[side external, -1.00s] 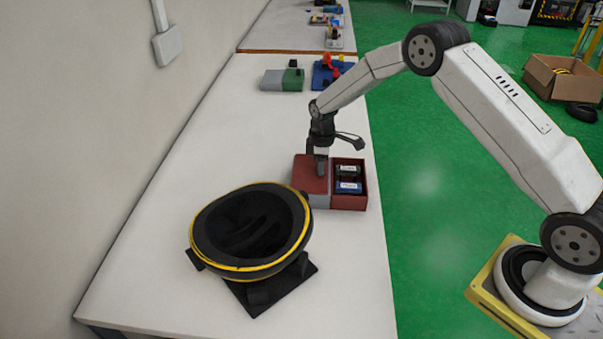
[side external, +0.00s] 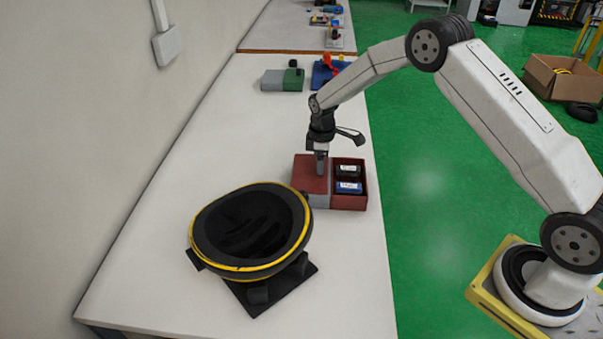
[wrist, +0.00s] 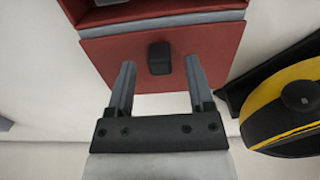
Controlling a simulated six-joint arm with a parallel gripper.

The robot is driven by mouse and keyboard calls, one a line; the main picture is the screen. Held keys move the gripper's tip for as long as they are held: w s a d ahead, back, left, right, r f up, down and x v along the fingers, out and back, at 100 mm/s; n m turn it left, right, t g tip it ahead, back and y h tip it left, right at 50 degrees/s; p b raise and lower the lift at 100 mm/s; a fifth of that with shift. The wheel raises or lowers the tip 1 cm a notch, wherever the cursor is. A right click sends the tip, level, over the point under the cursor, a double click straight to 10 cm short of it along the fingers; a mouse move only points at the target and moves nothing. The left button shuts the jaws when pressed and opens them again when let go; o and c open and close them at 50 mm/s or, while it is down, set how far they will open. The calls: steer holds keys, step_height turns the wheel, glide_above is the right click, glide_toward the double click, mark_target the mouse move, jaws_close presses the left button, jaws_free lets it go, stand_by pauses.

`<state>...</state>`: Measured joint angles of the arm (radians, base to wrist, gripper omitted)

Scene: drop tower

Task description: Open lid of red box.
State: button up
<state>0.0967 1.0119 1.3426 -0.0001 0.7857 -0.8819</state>
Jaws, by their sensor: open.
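The red box (side external: 349,203) stands on the white table, with its right compartment uncovered. A flat red lid panel (side external: 308,178) lies at the left, beside that compartment; it fills the middle of the wrist view (wrist: 215,50). A black knob (wrist: 159,58) stands up from the lid. My gripper (wrist: 160,77) is open over the lid, with one finger on each side of the knob and a gap to each. In the side view my gripper (side external: 321,168) points down at the lid. The knob is hidden there.
A blue item (side external: 349,187) and a dark item (side external: 347,171) lie in the uncovered compartment. A large black bowl-like object with a yellow rim (side external: 194,246) stands close at the front left. A green and grey box (side external: 292,80) is farther back. The table's left-middle is clear.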

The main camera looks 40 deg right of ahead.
steer(key=shift+r, duration=3.25)
steer(key=shift+s+a+r, duration=0.15)
steer(key=shift+s+r, duration=0.1)
steer(key=shift+s, duration=0.1)
steer(key=s+a+r+m+t, duration=0.1)
steer(key=s+r+m, duration=0.1)
steer(key=s, duration=0.6)
steer(key=s+a+r+m, duration=0.2)
steer(key=s+m, duration=0.2)
steer(key=s, duration=0.5)
steer(key=s+a+r+m+t, duration=0.1)
steer(key=s+a+m, duration=0.1)
steer(key=s, duration=0.6)
steer(key=shift+s+r+m+t, duration=0.3)
steer(key=shift+s+r+m, duration=0.1)
steer(key=shift+m, duration=0.1)
